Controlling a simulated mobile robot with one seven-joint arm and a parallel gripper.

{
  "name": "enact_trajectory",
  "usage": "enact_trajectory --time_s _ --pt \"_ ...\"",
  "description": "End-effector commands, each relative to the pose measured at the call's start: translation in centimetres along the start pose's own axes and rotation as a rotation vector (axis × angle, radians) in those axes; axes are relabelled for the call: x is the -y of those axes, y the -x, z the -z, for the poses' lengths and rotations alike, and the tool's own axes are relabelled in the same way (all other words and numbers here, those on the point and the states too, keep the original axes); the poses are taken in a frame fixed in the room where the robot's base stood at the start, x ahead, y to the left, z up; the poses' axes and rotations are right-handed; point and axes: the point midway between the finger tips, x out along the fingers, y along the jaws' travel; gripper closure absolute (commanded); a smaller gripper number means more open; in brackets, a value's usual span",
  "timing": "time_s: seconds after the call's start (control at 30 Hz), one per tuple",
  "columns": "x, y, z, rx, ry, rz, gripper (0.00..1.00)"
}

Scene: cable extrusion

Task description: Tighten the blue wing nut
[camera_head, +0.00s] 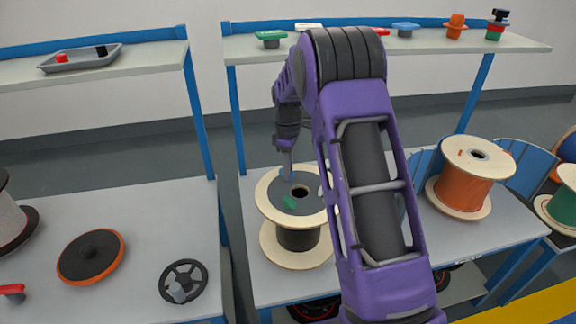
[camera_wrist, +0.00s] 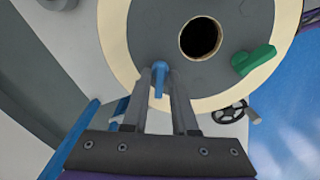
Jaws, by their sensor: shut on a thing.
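The blue wing nut (camera_wrist: 160,80) sits between my gripper's fingertips (camera_wrist: 159,73) in the wrist view, on the dark grey round top plate (camera_wrist: 222,14) of a cable spool. In the head view, my gripper (camera_head: 286,166) points down onto the left part of that spool (camera_head: 300,239), with a small bit of blue at its tip. The jaws are shut on the wing nut, and their tips are close to the plate. A green wing nut (camera_head: 289,202) lies on the same plate, nearer the front; it also shows at the right in the wrist view (camera_wrist: 254,60).
A round dark hole (camera_wrist: 200,38) is in the plate's middle. An orange spool (camera_head: 466,180) stands on the table to the right. A black handwheel (camera_head: 183,282) and an orange-rimmed disc (camera_head: 90,256) lie on the left table. The shelf (camera_head: 350,49) behind holds several coloured parts.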

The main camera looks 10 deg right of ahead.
Motion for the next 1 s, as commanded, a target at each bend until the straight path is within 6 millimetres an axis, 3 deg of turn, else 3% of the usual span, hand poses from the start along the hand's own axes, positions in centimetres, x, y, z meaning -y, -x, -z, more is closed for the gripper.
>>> enact_trajectory --time_s 1.0 --pt "-0.24 0.14 -0.09 0.000 -0.966 0.000 1.00"
